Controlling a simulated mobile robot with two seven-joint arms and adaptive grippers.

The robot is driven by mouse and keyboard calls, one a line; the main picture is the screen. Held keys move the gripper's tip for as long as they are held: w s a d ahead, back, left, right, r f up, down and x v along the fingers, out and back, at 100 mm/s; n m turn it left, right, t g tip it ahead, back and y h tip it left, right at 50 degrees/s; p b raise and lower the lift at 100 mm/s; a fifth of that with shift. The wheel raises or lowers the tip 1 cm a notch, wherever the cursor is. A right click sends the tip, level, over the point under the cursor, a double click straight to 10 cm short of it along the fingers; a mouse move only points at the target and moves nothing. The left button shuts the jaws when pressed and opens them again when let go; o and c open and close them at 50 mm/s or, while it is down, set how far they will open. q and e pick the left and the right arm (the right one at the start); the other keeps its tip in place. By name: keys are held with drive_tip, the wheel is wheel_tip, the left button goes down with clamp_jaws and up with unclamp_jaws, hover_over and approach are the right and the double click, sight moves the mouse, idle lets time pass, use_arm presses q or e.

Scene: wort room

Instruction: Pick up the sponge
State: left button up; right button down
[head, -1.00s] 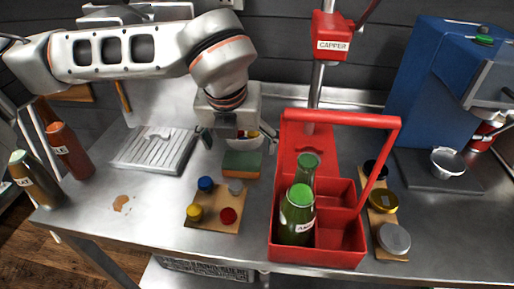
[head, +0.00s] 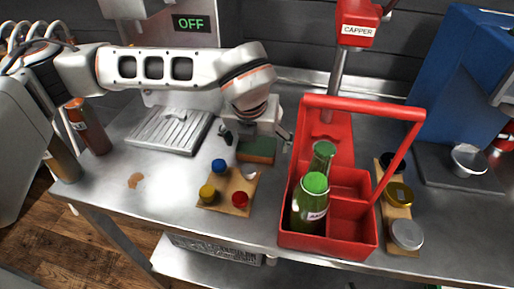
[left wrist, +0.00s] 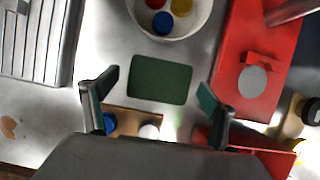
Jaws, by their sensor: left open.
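The sponge (head: 256,151) has a green top and a tan-brown side and lies on the steel counter, left of the red caddy. In the left wrist view its green top (left wrist: 160,80) shows between the open fingers and a little beyond their tips. My left gripper (head: 258,142) is open over the sponge, and its fingers also show in the left wrist view (left wrist: 160,95). The fingers appear apart from the sponge; their exact height above it is unclear. My right gripper is in neither view.
The red caddy (head: 298,240) holds green bottles (head: 311,205). A wooden board (head: 235,209) with coloured caps lies in front of the sponge. A white bowl (left wrist: 196,30) with caps stands behind it. The drip tray (head: 170,131) is at left. A brown stain (head: 135,180) marks the counter.

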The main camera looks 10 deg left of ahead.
sight(256, 146)
use_arm(q)
drive_tip(key=c, duration=0.8)
drive_tip(key=shift+o, duration=0.2)
drive_tip(key=shift+r, duration=0.15)
wheel_tip(256, 146, up, 20)
drive_tip(key=shift+p, duration=0.45)
drive_tip(key=c, duration=0.3)
